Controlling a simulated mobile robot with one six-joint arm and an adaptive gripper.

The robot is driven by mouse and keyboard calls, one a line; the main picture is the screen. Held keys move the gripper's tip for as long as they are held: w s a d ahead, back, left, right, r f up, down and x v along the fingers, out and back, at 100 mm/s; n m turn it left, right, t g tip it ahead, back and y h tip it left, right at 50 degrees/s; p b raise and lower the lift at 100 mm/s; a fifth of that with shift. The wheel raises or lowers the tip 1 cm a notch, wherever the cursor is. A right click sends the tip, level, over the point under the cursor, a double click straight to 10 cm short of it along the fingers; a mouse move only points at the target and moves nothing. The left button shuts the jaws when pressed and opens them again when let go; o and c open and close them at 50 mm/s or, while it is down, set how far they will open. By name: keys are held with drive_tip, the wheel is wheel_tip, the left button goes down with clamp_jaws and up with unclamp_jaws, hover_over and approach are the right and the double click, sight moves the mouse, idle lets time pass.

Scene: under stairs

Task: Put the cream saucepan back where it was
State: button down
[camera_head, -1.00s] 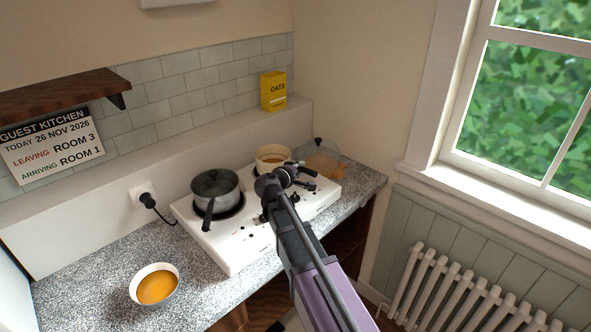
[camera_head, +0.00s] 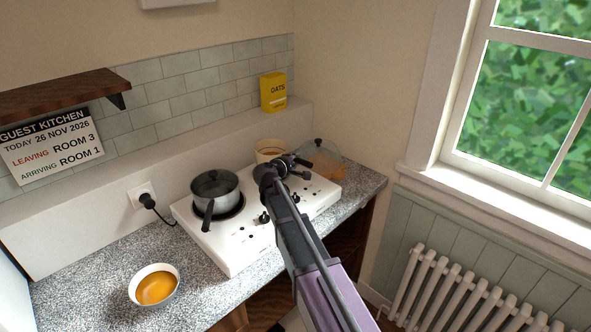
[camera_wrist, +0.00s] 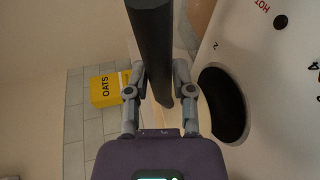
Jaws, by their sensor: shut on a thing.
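The cream saucepan (camera_head: 266,145) is in the head view at the back right of the white hob (camera_head: 235,253), partly hidden behind my arm. Something brownish shows inside it. My gripper (camera_head: 297,164) is beside it on the near right side. In the wrist view my gripper (camera_wrist: 160,72) is shut on a dark handle (camera_wrist: 152,40), which runs upward out of the picture. A bare dark hob plate (camera_wrist: 222,105) shows right of the gripper there. I cannot tell whether the saucepan's base touches anything.
A grey saucepan (camera_head: 214,185) stands on the hob's left plate. A clear glass lid (camera_head: 320,150) lies right of the hob. A bowl of orange soup (camera_head: 156,288) stands on the speckled counter (camera_head: 85,265). A yellow oats box (camera_head: 273,92) stands on the back ledge.

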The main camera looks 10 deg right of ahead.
drive_tip(key=shift+w+f+b, duration=0.2)
drive_tip(key=shift+f+b, duration=1.55)
drive_tip(key=shift+f, duration=0.05)
drive_tip(key=shift+f+b, duration=0.3)
drive_tip(key=shift+c, duration=2.4)
unclamp_jaws()
drive_tip(key=shift+r, duration=0.1)
drive_tip(key=shift+r, duration=0.15)
drive_tip(key=shift+r+p, duration=0.15)
drive_tip(key=shift+p, duration=0.25)
drive_tip(key=p+v, duration=0.3)
drive_tip(key=v, duration=0.9)
